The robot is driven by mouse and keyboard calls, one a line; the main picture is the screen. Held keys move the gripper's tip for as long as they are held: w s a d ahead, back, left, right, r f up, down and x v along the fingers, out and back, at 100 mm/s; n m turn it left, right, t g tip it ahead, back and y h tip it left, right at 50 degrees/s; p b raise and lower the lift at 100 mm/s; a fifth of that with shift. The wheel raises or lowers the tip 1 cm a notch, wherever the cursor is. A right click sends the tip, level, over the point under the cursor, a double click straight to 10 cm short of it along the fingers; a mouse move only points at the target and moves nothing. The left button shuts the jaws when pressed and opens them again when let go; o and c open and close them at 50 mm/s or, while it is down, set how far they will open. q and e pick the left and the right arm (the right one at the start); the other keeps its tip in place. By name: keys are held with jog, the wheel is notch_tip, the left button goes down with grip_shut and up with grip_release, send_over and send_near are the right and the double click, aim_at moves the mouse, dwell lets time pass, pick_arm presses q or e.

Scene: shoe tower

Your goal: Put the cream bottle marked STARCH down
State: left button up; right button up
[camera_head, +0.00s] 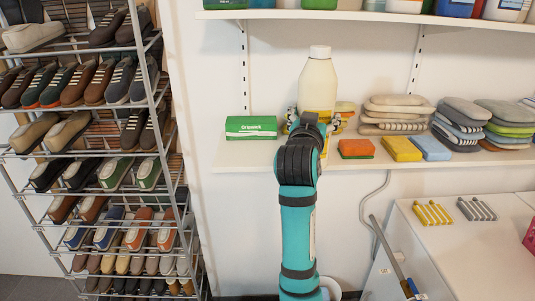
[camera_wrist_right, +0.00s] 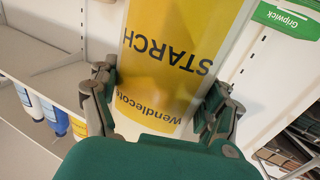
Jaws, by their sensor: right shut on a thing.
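The cream bottle (camera_head: 318,80) stands upright at the lower wall shelf (camera_head: 240,158), its white cap on top. In the right wrist view the bottle (camera_wrist_right: 165,60) appears upside down, with STARCH on its yellow label. My right gripper (camera_head: 314,118) is shut on the bottle, with one finger on each side. The wrist view shows the same fingers beside the label. My arm hides the bottle's base in the head view, so I cannot tell whether it touches the shelf. My left gripper is not in view.
A green Gripwick box (camera_head: 251,127) lies left of the bottle. Right of it are an orange sponge (camera_head: 356,149), yellow (camera_head: 401,148) and blue blocks (camera_head: 430,147), and stacked pads (camera_head: 392,115). An upper shelf (camera_head: 350,15) hangs above. A shoe rack (camera_head: 165,110) stands left.

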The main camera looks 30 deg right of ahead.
jog(key=w+a+f+p, duration=0.1)
jog(key=w+p, duration=0.2)
jog(key=w, duration=0.5)
jog(key=w+a+f+p, duration=0.1)
jog(key=w+p, duration=0.3)
jog(key=w, duration=0.4)
jog(key=shift+a+f, duration=0.25)
jog(key=shift+f, duration=0.55)
jog(key=shift+f, duration=0.1)
jog(key=o, duration=1.3)
jog(key=shift+f, duration=0.15)
jog(key=o, duration=0.3)
jog(key=shift+s+a, duration=0.1)
jog(key=shift+s, duration=0.05)
